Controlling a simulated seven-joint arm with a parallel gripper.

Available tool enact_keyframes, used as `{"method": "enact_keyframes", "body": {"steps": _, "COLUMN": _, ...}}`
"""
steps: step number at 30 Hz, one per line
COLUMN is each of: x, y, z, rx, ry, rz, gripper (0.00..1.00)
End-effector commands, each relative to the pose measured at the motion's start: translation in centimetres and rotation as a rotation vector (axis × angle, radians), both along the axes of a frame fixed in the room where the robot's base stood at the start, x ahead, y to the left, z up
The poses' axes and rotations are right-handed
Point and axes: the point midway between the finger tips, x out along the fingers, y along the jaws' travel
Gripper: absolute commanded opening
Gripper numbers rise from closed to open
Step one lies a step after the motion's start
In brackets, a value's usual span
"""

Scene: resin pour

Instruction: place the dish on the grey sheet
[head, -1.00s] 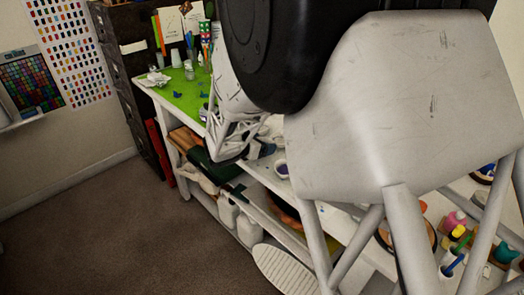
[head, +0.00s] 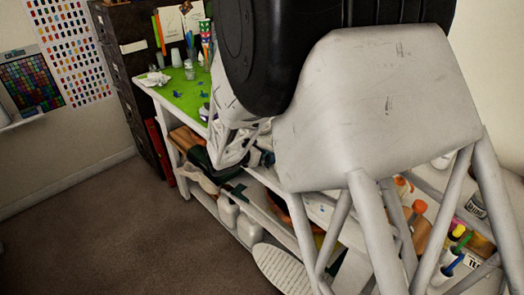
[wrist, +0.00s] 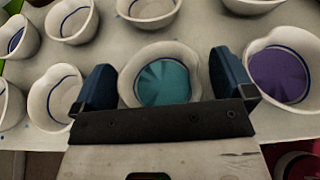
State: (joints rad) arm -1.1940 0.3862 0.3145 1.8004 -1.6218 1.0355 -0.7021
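In the wrist view, a whitish cup-like dish (wrist: 188,60) holding teal resin lies between the two dark blue fingers of my gripper (wrist: 160,85). The fingers stand apart, one on each side of it. The left finger is close to its wall, and I cannot tell whether it touches. Another whitish dish with purple resin (wrist: 280,75) stands just right of the right finger. I cannot tell which dish the task means. No grey sheet can be made out for certain. In the head view my arm hides the fingers and the dishes.
Several whitish dishes with blue inner lines, such as one at the left (wrist: 55,92), crowd round my gripper on a light grey surface (wrist: 105,50). In the head view, a green mat (head: 190,92) lies at the bench's far end. Bottles and pots, including an orange-capped one (head: 420,208), stand at right.

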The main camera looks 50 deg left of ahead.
Motion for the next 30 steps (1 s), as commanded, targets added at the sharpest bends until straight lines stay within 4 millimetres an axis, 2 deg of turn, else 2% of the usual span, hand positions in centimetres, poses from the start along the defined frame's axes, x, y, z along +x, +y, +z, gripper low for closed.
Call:
{"method": "enact_keyframes", "body": {"steps": 8, "x": 0.0, "y": 0.0, "z": 0.3, "rx": 0.000, "ry": 0.000, "rz": 0.000, "gripper": 1.00}}
{"method": "enact_keyframes", "body": {"steps": 14, "x": -1.3, "y": 0.0, "z": 0.8, "rx": 0.000, "ry": -0.001, "rz": 0.001, "gripper": 1.00}}
{"method": "enact_keyframes", "body": {"steps": 30, "x": -8.8, "y": 0.0, "z": 3.9, "rx": 0.001, "ry": 0.000, "rz": 0.002, "gripper": 1.00}}
